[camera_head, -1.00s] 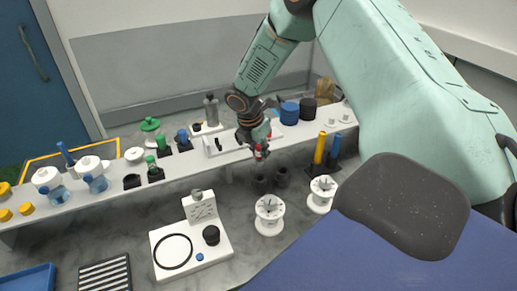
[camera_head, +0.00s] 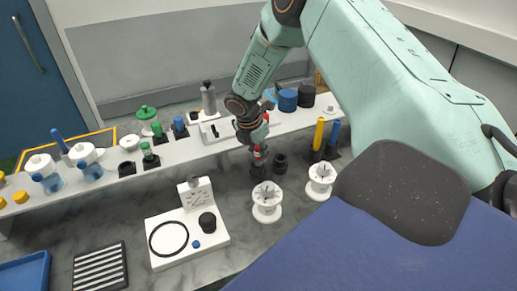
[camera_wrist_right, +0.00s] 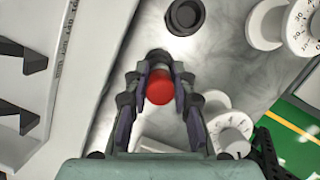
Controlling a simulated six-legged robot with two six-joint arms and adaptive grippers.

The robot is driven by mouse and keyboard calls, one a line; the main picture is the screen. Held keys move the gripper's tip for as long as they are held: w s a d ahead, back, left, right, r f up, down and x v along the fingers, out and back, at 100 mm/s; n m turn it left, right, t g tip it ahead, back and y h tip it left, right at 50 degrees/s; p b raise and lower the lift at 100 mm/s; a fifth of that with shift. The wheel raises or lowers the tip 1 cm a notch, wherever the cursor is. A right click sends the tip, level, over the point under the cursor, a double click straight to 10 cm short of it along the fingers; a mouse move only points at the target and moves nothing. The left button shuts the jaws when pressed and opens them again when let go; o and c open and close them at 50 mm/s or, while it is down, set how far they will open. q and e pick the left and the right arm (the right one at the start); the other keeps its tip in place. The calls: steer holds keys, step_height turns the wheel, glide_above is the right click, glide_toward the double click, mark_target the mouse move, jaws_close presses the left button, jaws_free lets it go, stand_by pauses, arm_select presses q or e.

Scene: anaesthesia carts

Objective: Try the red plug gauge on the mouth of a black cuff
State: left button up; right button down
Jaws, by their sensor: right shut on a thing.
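My right gripper (camera_head: 258,147) is shut on the red plug gauge (camera_head: 257,154). The gauge's round red end (camera_wrist_right: 160,88) shows between the fingertips in the right wrist view. Below the gauge stands one black cuff (camera_head: 257,172) on the grey worktop. In the head view the gauge is upright right over its mouth; I cannot tell whether they touch. A second black cuff (camera_head: 280,163) stands just to the right. My left gripper is not in view.
Two white spools (camera_head: 267,201) (camera_head: 321,180) stand in front of and right of the cuffs. A white stand with a black ring (camera_head: 190,238) is front left. A long white shelf (camera_head: 100,187) with bottles and caps runs behind. Yellow and blue cylinders (camera_head: 318,135) stand right.

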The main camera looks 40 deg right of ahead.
steer(key=shift+w+f, duration=0.1)
steer(key=shift+f, duration=0.1)
steer(key=shift+a, duration=0.2)
steer(key=shift+d, duration=0.15)
steer(key=shift+p, duration=0.3)
stand_by(0.5)
steer(key=shift+f, duration=0.15)
stand_by(0.8)
steer(key=shift+f, duration=0.15)
stand_by(1.9)
